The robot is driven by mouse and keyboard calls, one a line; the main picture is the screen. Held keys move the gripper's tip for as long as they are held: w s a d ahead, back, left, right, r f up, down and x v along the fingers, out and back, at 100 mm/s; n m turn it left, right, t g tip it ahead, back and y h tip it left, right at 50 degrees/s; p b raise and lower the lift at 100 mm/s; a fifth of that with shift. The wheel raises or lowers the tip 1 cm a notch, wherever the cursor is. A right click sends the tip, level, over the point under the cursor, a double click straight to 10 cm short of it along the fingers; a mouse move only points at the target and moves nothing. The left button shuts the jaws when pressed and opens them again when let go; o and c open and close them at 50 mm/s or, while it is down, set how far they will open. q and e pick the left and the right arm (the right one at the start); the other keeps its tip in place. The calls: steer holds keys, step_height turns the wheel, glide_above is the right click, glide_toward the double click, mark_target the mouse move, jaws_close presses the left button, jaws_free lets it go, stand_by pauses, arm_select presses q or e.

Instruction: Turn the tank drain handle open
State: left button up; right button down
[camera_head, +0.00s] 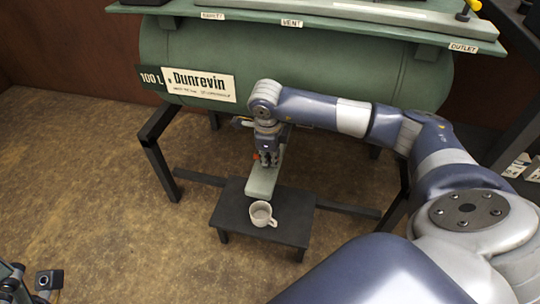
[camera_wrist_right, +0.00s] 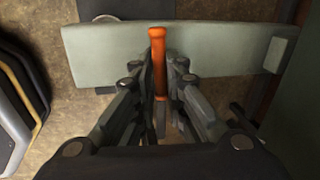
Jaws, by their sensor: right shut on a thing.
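The green tank (camera_head: 300,65) lies on its side on a dark frame and carries a "Dunrevin" label. The orange drain handle (camera_wrist_right: 158,50) is a slim bar in the right wrist view, between my right gripper's fingers. In the head view only a small orange spot of the handle (camera_head: 256,157) shows beside the fingers. My right gripper (camera_head: 268,160) points down below the tank and is shut on the handle. Part of what seems to be my left gripper (camera_head: 22,284) shows at the bottom left corner; its fingers are not clear.
A pale green bar (camera_head: 263,181) extends from under the tank; it lies across the right wrist view (camera_wrist_right: 220,47). A shelf (camera_head: 350,30) sits above the tank. Floor at left is clear.

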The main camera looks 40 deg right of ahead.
steer(key=n, duration=0.4)
steer(key=n+y, duration=0.1)
steer(key=shift+w+d+r+n+t, duration=0.1)
steer(key=shift+w+d+n+t, duration=0.2)
steer(key=shift+w+n+t, duration=0.1)
steer(key=n, duration=0.3)
steer(key=n+y, duration=0.1)
steer(key=n, duration=0.1)
steer(key=shift+w+p, duration=0.3)
steer(key=shift+p, duration=0.1)
steer(key=n, duration=0.4)
steer(key=n+y, duration=0.1)
steer(key=n, duration=0.1)
steer(key=shift+w+g, duration=0.3)
steer(key=shift+a, duration=0.1)
steer(key=c, duration=1.7)
jaws_free()
